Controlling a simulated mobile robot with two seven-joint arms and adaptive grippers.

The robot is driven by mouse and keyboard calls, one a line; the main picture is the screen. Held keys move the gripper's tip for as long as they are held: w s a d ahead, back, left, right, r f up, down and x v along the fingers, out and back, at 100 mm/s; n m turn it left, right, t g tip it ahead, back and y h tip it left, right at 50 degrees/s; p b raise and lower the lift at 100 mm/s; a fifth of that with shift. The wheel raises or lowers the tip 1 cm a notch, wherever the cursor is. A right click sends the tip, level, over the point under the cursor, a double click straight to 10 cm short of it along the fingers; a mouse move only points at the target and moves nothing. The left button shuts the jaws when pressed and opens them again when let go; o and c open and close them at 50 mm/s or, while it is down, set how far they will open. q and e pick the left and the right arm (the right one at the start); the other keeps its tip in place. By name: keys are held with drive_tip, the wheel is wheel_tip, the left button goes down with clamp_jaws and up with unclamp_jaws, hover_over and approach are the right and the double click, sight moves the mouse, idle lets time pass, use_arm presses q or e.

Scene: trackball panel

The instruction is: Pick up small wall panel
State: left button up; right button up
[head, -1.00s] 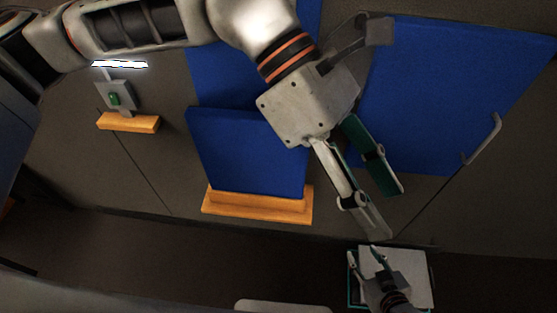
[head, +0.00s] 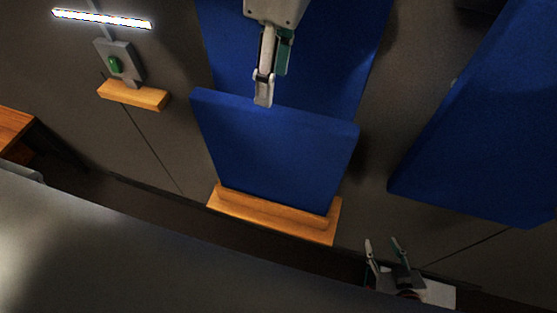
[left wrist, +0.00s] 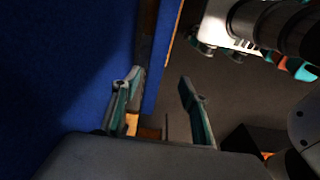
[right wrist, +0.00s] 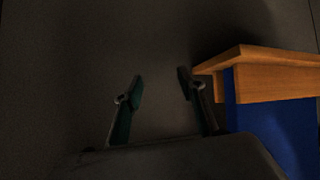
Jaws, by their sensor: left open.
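The small blue wall panel (head: 275,150) stands on a wooden ledge (head: 275,213) in the middle of the head view. My left gripper (head: 271,90) hangs over its top edge, fingers pointing down. In the left wrist view its jaws (left wrist: 161,80) are open, with a blue panel edge (left wrist: 165,45) showing between and beyond the fingertips; I cannot tell whether they touch. My right gripper (head: 384,245) is low, right of the ledge, open and empty. The right wrist view shows its open fingers (right wrist: 161,82) beside a wooden ledge (right wrist: 270,75) and blue panel (right wrist: 270,120).
A larger blue panel (head: 300,60) is behind the small one, and another blue panel (head: 490,130) is at the right. A grey switch box with a green button (head: 116,64) sits above a small wooden block (head: 133,95) at the left, under a bright lamp (head: 102,18).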

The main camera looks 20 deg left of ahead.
sight(272, 109)
use_arm(q)
drive_tip(key=shift+w+f, duration=0.25)
drive_tip(key=shift+f, duration=0.2)
drive_tip(key=shift+w+f, duration=0.2)
drive_tip(key=shift+f, duration=0.25)
drive_tip(key=shift+s+a+f, duration=0.1)
drive_tip(key=shift+s+f, duration=0.2)
drive_tip(key=shift+f, duration=0.4)
drive_tip(key=shift+w+a+f+b, duration=0.15)
drive_tip(key=shift+f+b, duration=0.05)
drive_tip(key=shift+f, duration=1.2)
drive_tip(key=shift+w+a+f+b, duration=0.1)
drive_tip(key=shift+f+b, duration=0.05)
drive_tip(key=shift+f, duration=1.25)
drive_tip(key=shift+f, duration=0.25)
clamp_jaws()
